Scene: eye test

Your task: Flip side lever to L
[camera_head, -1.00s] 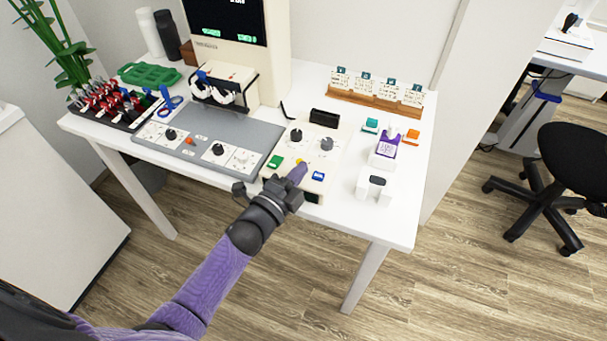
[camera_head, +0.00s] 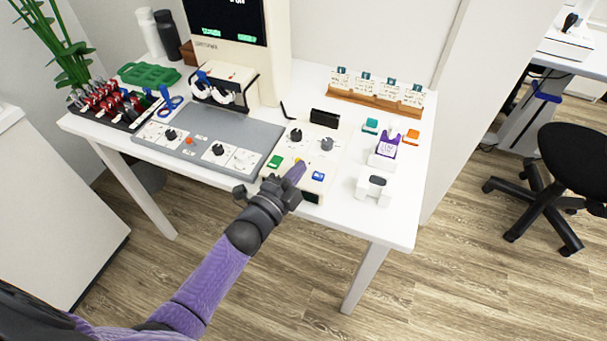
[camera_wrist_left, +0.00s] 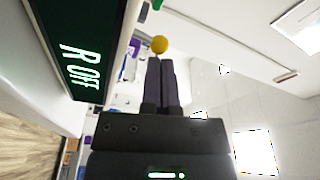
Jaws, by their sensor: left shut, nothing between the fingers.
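The side lever shows as a small yellow ball knob (camera_wrist_left: 159,44) in the left wrist view, right at the tips of my left gripper (camera_wrist_left: 160,62). In the head view the knob (camera_head: 298,160) is mostly hidden behind the purple fingers of the left gripper (camera_head: 299,167). The fingers are shut together and hold nothing. Whether they touch the knob I cannot tell. The gripper is over the front of the cream control box (camera_head: 312,160). The dark screen (camera_wrist_left: 75,60) reads "R OFF" in the wrist view. My right gripper is not in view.
The box carries dials, a green button (camera_head: 275,161) and a blue button (camera_head: 318,176). A grey panel (camera_head: 232,132) with dials lies to the left. A white-and-purple bottle (camera_head: 385,146) and a white device (camera_head: 374,189) stand to the right. The table's front right corner is clear.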

